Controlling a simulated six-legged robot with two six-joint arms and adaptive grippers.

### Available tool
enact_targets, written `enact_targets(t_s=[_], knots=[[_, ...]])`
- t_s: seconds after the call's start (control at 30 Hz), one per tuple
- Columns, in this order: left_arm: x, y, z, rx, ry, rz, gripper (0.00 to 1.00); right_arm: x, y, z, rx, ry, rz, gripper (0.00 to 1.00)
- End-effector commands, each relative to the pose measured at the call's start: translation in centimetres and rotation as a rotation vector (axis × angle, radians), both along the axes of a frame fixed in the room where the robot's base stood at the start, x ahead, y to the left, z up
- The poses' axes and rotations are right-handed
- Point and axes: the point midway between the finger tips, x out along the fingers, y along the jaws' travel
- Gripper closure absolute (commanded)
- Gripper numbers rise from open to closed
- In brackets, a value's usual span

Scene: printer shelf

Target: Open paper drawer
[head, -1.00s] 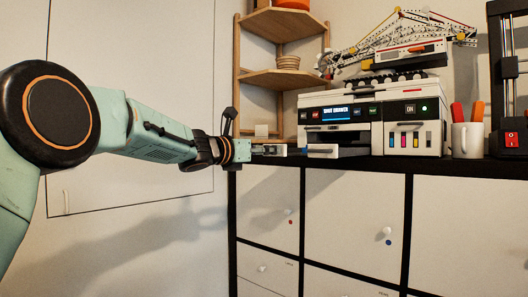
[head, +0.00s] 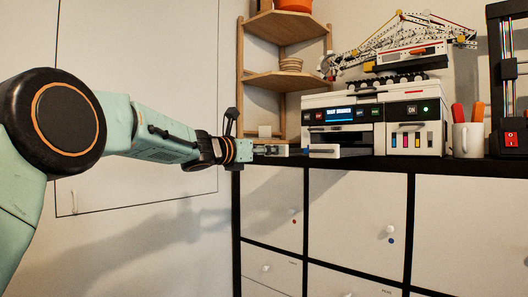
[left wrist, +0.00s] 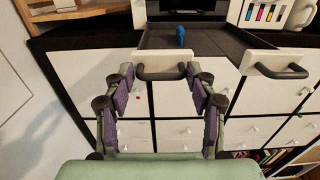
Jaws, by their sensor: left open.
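The white printer (head: 410,112) stands on the dark shelf top, with a lit screen. A white drawer part (head: 345,151) juts out low at its front. In the left wrist view, two white fronts show: one with a dark handle (left wrist: 160,75) at the centre, another with a dark handle (left wrist: 283,71) at the right. A dark tray surface (left wrist: 215,42) with a small blue object (left wrist: 180,36) lies behind and between them. My left gripper (head: 268,150) is open, its purple-padded fingers either side of the centre handle; contact cannot be told. My right gripper is not in view.
A wooden corner shelf (head: 286,79) stands left of the printer. A pen cup (head: 466,140) and a dark frame with a red switch (head: 511,140) stand to its right. A crane model (head: 405,45) sits on top. White cabinet doors (head: 355,215) lie below.

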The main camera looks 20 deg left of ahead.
Motion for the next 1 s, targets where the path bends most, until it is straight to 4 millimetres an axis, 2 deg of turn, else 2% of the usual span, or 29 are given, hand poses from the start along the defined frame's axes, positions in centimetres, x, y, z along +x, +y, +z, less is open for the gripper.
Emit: enact_targets(t_s=[0.1,0.37,0.53,0.67,1.0], knots=[[-0.1,0.1,0.0,-0.001,-0.001,0.002,0.34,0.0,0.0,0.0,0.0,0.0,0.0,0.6],[-0.3,0.1,0.0,-0.001,0.001,0.0,0.34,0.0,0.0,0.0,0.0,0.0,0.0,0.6],[-1.1,0.5,0.0,-0.002,0.001,0.001,0.34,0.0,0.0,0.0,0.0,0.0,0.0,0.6],[-2.6,1.0,0.1,-0.005,0.001,0.0,0.34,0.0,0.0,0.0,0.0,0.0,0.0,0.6],[-7.9,3.0,0.1,-0.008,0.0,0.001,0.34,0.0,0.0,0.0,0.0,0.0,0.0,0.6]])
